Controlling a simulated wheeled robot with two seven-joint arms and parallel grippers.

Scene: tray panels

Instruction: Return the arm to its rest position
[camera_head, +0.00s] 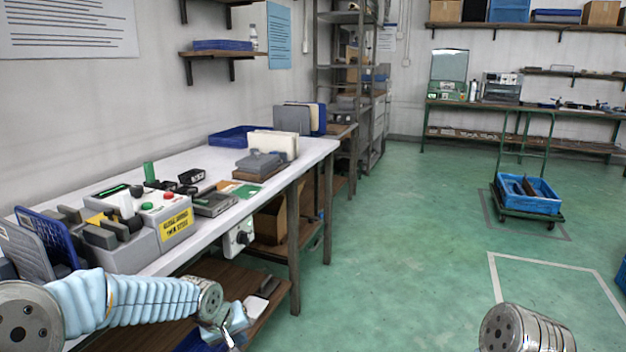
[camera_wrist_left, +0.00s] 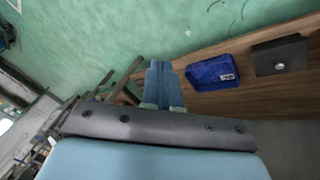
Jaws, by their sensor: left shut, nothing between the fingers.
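My left arm (camera_head: 120,302), in a pale blue ribbed sleeve, reaches in from the lower left of the head view. It lies in front of the workbench's near end. My left gripper (camera_head: 232,338) is at the bottom edge, partly cut off, beside the bench's lower shelf. In the left wrist view the blue fingers of my left gripper (camera_wrist_left: 161,88) are together with nothing between them. They point out past the wooden shelf's edge, over the green floor. Only a metal link of my right arm (camera_head: 525,330) shows at the lower right; its gripper is out of view.
The white workbench (camera_head: 225,160) holds a grey machine (camera_head: 150,235), folders and a blue tray (camera_head: 232,136). On the lower shelf, a blue bin (camera_wrist_left: 212,72) and a dark box (camera_wrist_left: 280,55) lie near the left gripper. Open green floor (camera_head: 400,240) lies right of the bench.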

